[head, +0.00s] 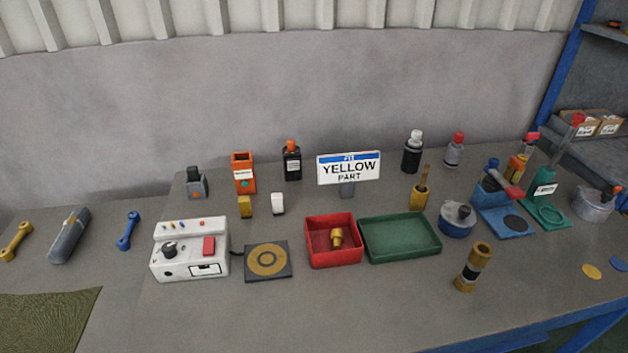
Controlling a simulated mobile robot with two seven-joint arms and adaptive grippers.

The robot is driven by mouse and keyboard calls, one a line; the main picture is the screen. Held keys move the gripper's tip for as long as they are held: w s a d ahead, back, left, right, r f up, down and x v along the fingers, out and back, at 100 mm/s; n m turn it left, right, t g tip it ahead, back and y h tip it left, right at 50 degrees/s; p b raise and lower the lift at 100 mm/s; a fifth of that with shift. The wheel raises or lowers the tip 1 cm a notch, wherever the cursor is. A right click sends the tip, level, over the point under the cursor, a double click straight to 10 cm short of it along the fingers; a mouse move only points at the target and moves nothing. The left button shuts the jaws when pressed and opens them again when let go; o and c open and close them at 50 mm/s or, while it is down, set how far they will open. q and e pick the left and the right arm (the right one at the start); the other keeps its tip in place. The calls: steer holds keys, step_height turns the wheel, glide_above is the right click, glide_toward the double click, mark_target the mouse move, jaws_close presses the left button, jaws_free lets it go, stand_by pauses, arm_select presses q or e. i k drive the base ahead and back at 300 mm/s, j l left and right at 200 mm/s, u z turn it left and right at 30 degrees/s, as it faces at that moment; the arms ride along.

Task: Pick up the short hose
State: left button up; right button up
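A short cylinder with brass-coloured ends and a black middle (474,267) stands near the front right of the bench in the head view. It looks like the short hose, though I cannot be certain. It leans slightly to the right in the picture and nothing covers it. Neither of my grippers is in view.
A green tray (438,250) and a red tray (311,262) holding a brass fitting (337,238) lie to its left. A blue-grey round can (457,219) stands behind it. A blue stand (507,222) is at the back right. The bench front around the cylinder is clear.

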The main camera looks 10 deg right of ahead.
mark_target(480, 254)
steer(key=z, duration=1.35)
